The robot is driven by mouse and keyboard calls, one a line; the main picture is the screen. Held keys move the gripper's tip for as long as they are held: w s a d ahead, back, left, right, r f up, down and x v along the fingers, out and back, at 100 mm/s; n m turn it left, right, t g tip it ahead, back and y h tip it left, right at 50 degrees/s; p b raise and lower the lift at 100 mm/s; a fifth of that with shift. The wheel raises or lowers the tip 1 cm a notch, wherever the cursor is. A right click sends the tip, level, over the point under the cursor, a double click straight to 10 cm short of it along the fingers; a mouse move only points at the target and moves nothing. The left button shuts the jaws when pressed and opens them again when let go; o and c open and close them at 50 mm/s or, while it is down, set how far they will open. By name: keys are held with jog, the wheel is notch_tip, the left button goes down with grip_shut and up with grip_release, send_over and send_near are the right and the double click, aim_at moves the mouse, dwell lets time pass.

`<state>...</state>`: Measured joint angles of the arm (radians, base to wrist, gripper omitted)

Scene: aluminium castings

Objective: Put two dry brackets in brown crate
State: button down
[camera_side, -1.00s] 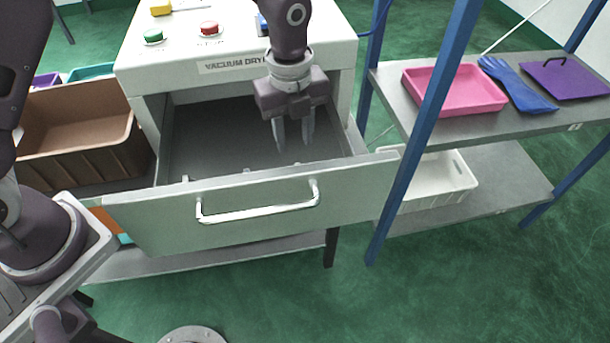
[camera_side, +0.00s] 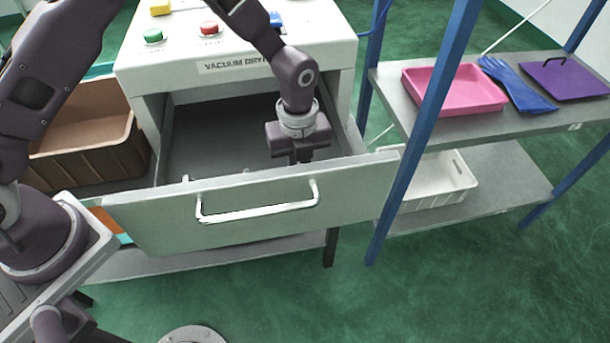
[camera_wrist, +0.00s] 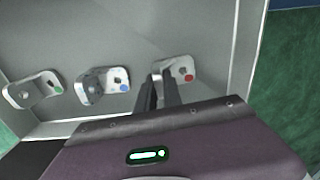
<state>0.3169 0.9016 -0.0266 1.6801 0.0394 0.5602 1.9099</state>
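Three grey metal brackets lie in a row in the open drawer, seen in the wrist view: one with a green dot (camera_wrist: 36,90), one with a blue dot (camera_wrist: 104,84) and one with a red dot (camera_wrist: 183,69). My gripper (camera_wrist: 160,82) is lowered into the drawer, its two fingertips at the left end of the red-dot bracket. The fingers look close together; whether they grip it I cannot tell. In the side view the drawer front hides the fingertips and brackets. The brown crate (camera_side: 88,156) stands left of the dryer; its visible inside looks empty.
The drawer's front panel (camera_side: 150,222) stands between the gripper and the side camera. The vacuum dryer (camera_side: 180,60) rises behind the drawer. A blue-framed shelf on the right holds a pink tray (camera_side: 455,90), blue gloves (camera_side: 518,88) and a white crate (camera_side: 440,182).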

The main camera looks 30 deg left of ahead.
aim_at(96, 137)
dwell(0.3)
